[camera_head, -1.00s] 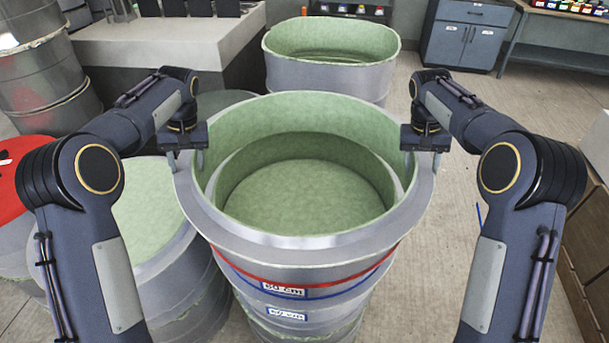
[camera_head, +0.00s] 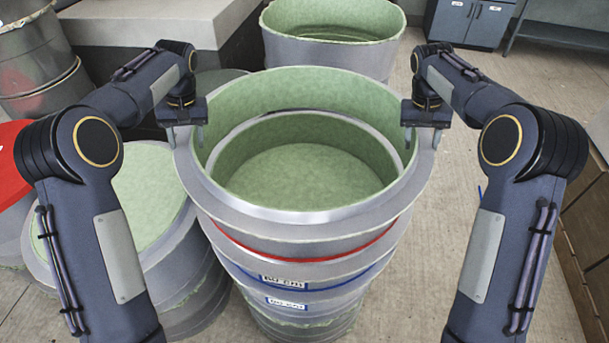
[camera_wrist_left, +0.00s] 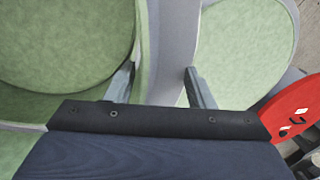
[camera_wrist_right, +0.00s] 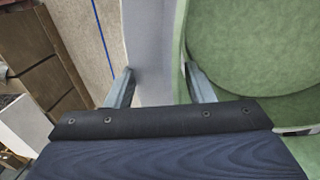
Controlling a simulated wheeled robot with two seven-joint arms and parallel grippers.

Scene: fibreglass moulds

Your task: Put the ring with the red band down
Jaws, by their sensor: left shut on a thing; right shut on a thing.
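The ring with the red band (camera_head: 225,237) is a wide grey ring, green inside, in the middle of the head view. My left gripper (camera_head: 185,137) is shut on its left rim and my right gripper (camera_head: 423,138) on its right rim. In the left wrist view the ring's edge (camera_wrist_left: 166,50) lies between the fingers; the same holds in the right wrist view (camera_wrist_right: 150,60). The ring is above a grey stack (camera_head: 300,322) with a blue band and pale labels. A smaller green-lined opening shows inside it. I cannot tell whether ring and stack touch.
A green-topped mould (camera_head: 145,200) stands close at left, beside a red disc (camera_head: 10,165). Another green-lined ring (camera_head: 335,52) stands behind. A pale bench (camera_head: 150,20) is at back left. Brown drawers (camera_head: 590,220) stand at right.

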